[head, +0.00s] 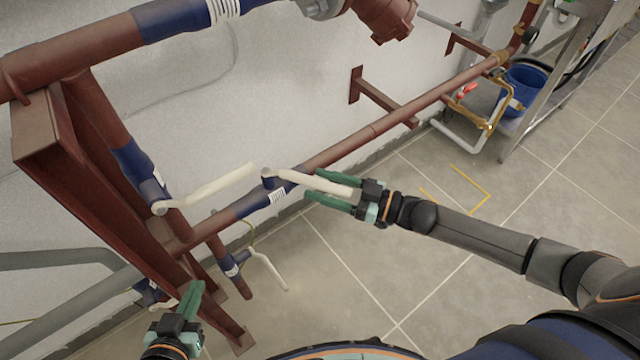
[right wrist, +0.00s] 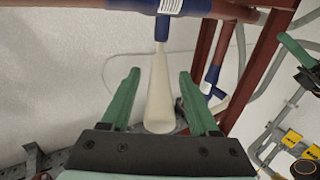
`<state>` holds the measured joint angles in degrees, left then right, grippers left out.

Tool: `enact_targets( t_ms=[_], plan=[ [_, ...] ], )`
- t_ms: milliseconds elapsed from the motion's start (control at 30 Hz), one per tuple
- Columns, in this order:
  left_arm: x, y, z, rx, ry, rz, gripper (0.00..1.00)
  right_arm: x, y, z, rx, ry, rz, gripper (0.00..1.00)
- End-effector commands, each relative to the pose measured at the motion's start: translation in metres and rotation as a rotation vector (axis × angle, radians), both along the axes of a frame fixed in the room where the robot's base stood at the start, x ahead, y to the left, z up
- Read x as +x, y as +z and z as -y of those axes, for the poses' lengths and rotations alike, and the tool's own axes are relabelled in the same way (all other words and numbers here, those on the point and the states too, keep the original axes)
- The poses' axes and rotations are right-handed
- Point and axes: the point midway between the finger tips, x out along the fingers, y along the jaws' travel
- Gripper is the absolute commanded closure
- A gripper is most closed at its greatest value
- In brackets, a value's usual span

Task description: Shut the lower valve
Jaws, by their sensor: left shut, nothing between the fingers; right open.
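Several valves with white lever handles show in the head view. One lever (head: 305,180) comes from a blue valve on the lower horizontal pipe and points right, roughly along it. My right gripper (head: 332,190) is open with its green fingers on either side of that lever's end. In the right wrist view the lever (right wrist: 160,95) lies between the fingers with gaps on both sides. Another lever (head: 205,187) sits higher on a sloping pipe, and a third (head: 268,268) hangs lower. My left gripper (head: 192,300) is shut and empty at the lower left.
A dark red steel stand (head: 105,210) rises at the left, close to my left gripper. Red pipes run along the white wall. A blue bucket (head: 522,92) stands by a metal frame at the upper right. The tiled floor (head: 340,270) in the middle is clear.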

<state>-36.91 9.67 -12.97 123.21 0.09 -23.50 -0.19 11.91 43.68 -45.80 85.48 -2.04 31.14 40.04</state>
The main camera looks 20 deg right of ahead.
Motion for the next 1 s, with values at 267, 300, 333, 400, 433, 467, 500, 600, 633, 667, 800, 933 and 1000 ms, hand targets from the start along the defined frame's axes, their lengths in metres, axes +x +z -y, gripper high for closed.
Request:
enact_targets(
  t_ms=[267, 300, 333, 400, 433, 467, 500, 600, 633, 667, 800, 933, 1000],
  plan=[
    [0.0041, 0.0071, -0.0002, 0.000, -0.001, 0.031, 1.00, 0.0054, -0.0004, -0.0067, -0.002, -0.001, -0.001, 0.39],
    [0.0041, 0.0072, -0.0002, 0.000, -0.001, 0.031, 1.00, 0.0054, -0.0003, -0.0066, -0.002, -0.001, -0.001, 0.39],
    [0.0041, 0.0071, -0.0002, 0.000, -0.001, 0.031, 1.00, 0.0054, -0.0003, -0.0066, -0.002, -0.001, -0.001, 0.39],
    [0.0041, 0.0072, -0.0002, -0.001, -0.001, 0.031, 1.00, 0.0052, -0.0003, -0.0066, -0.002, -0.001, -0.001, 0.40],
    [0.0040, 0.0073, -0.0002, -0.001, -0.001, 0.031, 1.00, 0.0052, -0.0003, -0.0065, -0.002, -0.001, -0.001, 0.43],
    [0.0040, 0.0073, -0.0003, -0.001, -0.001, 0.031, 1.00, 0.0052, -0.0003, -0.0065, -0.002, -0.001, -0.001, 0.47],
    [0.0040, 0.0073, -0.0003, -0.001, -0.001, 0.031, 1.00, 0.0052, -0.0003, -0.0065, -0.002, -0.001, -0.001, 0.51],
    [0.0040, 0.0073, -0.0003, -0.001, -0.001, 0.031, 1.00, 0.0051, -0.0002, -0.0064, -0.001, 0.000, -0.001, 0.62],
    [0.0040, 0.0073, -0.0003, -0.001, -0.001, 0.031, 1.00, 0.0051, -0.0002, -0.0064, -0.001, 0.000, -0.001, 0.66],
    [0.0040, 0.0073, -0.0003, -0.001, -0.001, 0.031, 1.00, 0.0050, -0.0002, -0.0063, -0.001, 0.000, 0.000, 0.69],
    [0.0040, 0.0072, -0.0003, -0.001, -0.001, 0.030, 1.00, 0.0050, -0.0002, -0.0063, -0.001, 0.000, 0.000, 0.85],
    [0.0040, 0.0071, -0.0003, -0.001, -0.001, 0.030, 1.00, 0.0050, -0.0002, -0.0063, -0.001, 0.000, 0.000, 0.99],
    [0.0040, 0.0071, -0.0003, -0.001, -0.001, 0.030, 1.00, 0.0050, -0.0002, -0.0063, -0.001, 0.000, 0.000, 1.00]
  ],
)
